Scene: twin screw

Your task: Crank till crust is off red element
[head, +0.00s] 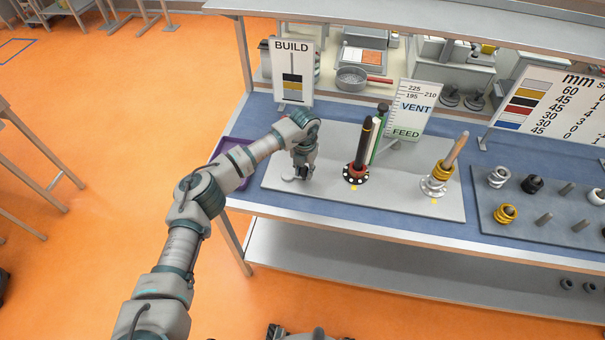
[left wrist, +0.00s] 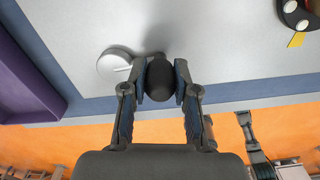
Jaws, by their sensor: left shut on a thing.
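My left gripper (head: 304,174) is at the left part of the grey board, pointing down. In the left wrist view its two fingers are shut on a dark rounded knob (left wrist: 160,80), which looks like a crank handle. A pale round disc (left wrist: 117,64) lies beside the knob; how they join is hidden. The red element (head: 357,170) stands mid-board on a black base with white dots.
A white and green column (head: 379,135) stands behind the rod, beside the VENT/FEED sign (head: 413,109). A wooden peg with gold and silver rings (head: 438,178) stands to the right. A purple tray (head: 236,153) lies left of the board. The BUILD sign (head: 292,72) stands behind.

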